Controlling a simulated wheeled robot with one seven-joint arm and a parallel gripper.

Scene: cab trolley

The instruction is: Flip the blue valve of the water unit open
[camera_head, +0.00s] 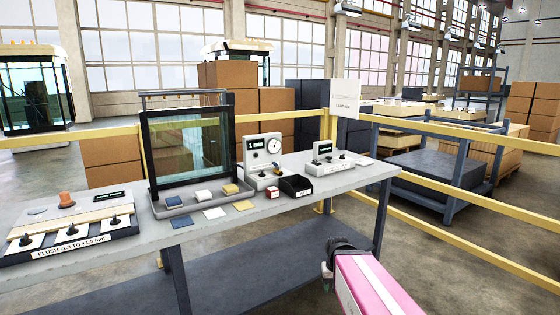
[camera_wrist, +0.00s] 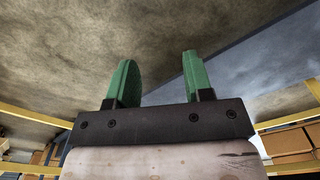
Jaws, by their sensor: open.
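The water unit (camera_head: 263,149) is a pale upright panel with a round dial and a dark label. It stands on the grey workbench, right of the dark-framed glass pane. Small fittings sit at its foot, and the blue valve is too small to make out clearly or to tell its position. My gripper (camera_wrist: 160,82) is open, with two green fingers apart and nothing between them. In the head view my pink arm is at the lower right, in front of the bench and well apart from the water unit.
A flush-gauge board (camera_head: 70,231) lies at left. Yellow rails (camera_head: 450,189) run behind. Floor at front right is clear.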

